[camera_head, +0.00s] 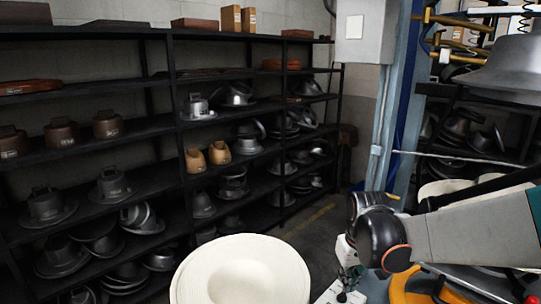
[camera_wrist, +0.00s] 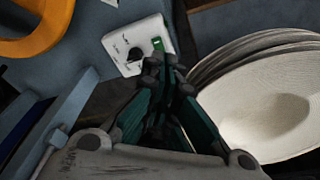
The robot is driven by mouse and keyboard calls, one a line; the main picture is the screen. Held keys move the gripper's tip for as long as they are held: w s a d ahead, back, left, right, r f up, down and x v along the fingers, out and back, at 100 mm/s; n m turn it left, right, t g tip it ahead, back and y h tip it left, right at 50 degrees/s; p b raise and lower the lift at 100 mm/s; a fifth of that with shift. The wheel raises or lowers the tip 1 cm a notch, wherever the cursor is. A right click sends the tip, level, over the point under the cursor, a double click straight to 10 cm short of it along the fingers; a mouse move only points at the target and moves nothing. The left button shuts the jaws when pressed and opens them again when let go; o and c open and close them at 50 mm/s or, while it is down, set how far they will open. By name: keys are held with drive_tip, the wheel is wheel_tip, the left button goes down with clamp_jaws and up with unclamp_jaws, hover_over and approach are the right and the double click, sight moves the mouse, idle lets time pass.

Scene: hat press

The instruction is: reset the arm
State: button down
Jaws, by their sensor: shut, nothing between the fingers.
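My gripper (camera_wrist: 165,65) is shut and empty in the wrist view, its dark green fingers drawn together. Its tips are in front of a white control box (camera_wrist: 122,44) with a black knob and a green switch; I cannot tell whether they touch it. My arm (camera_head: 450,240) reaches in from the right in the head view, bent at a dark joint; the gripper cannot be made out clearly there.
A stack of cream hats (camera_head: 243,272) stands at the front; it also shows right of my gripper in the wrist view (camera_wrist: 275,112). An orange ring (camera_wrist: 35,35) is at upper left there. Black shelves (camera_head: 85,135) with metal hat moulds fill the left. A blue post (camera_head: 408,110) stands behind my arm.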

drive_tip(key=s+r+m+t+b, duration=0.1)
drive_tip(key=s+r+t, duration=0.1)
drive_tip(key=s, duration=0.7)
drive_tip(key=s+r+m+t+b, duration=0.1)
drive_tip(key=s+r+t, duration=0.2)
drive_tip(key=s, duration=0.6)
drive_tip(key=shift+s+r, duration=0.35)
drive_tip(key=shift+r, duration=0.7)
idle(0.7)
